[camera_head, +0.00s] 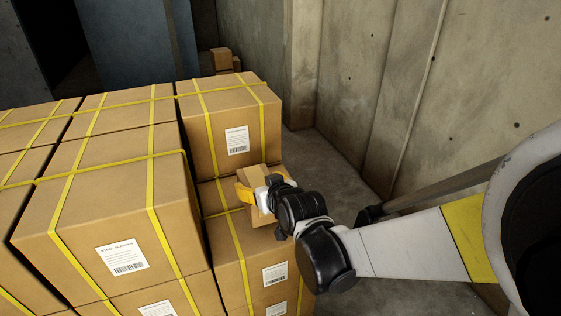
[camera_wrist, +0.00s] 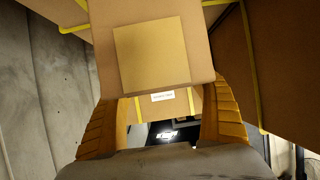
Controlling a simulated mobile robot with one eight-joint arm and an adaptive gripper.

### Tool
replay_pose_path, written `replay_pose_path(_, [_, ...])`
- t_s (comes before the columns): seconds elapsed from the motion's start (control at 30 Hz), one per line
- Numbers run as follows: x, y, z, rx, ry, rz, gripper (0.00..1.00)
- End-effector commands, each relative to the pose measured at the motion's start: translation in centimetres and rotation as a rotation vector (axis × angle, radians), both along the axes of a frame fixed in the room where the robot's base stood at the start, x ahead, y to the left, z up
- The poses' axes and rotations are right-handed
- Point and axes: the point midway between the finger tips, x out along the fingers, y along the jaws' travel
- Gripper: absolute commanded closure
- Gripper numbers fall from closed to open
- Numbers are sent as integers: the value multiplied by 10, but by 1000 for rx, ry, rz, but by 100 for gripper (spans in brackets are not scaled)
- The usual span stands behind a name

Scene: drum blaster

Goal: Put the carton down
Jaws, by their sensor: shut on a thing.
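My gripper (camera_head: 256,194) has yellow fingers and is shut on a small plain brown carton (camera_head: 254,178). The carton is over the lower strapped box (camera_head: 248,252) at the right front of the stack, just in front of a taller strapped box (camera_head: 232,125). I cannot tell whether the carton touches the box below. In the wrist view the carton (camera_wrist: 152,50) fills the upper middle, with the yellow fingers of my gripper (camera_wrist: 162,100) on either side of its near end. Its underside is hidden in the head view.
Large boxes with yellow straps (camera_head: 120,195) fill the left and front. Small brown boxes (camera_head: 222,60) stand at the back. A concrete wall (camera_head: 385,80) runs along the right. A strip of bare floor (camera_head: 330,165) lies between stack and wall.

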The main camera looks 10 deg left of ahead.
Motion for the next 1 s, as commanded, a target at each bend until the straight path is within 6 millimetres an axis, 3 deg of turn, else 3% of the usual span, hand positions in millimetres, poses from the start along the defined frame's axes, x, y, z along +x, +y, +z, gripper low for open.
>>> replay_pose_path(0.17, [3,2,-11,1,-1,0,64])
replay_pose_path(0.4, [2,1,-42,1,-2,0,64])
replay_pose_path(0.77, [2,1,-44,1,-2,0,64])
replay_pose_path(0.8, [2,1,-44,0,0,0,11])
replay_pose_path(0.83, [2,1,-44,0,0,0,2])
replay_pose_path(1.0, [2,1,-43,0,0,0,0])
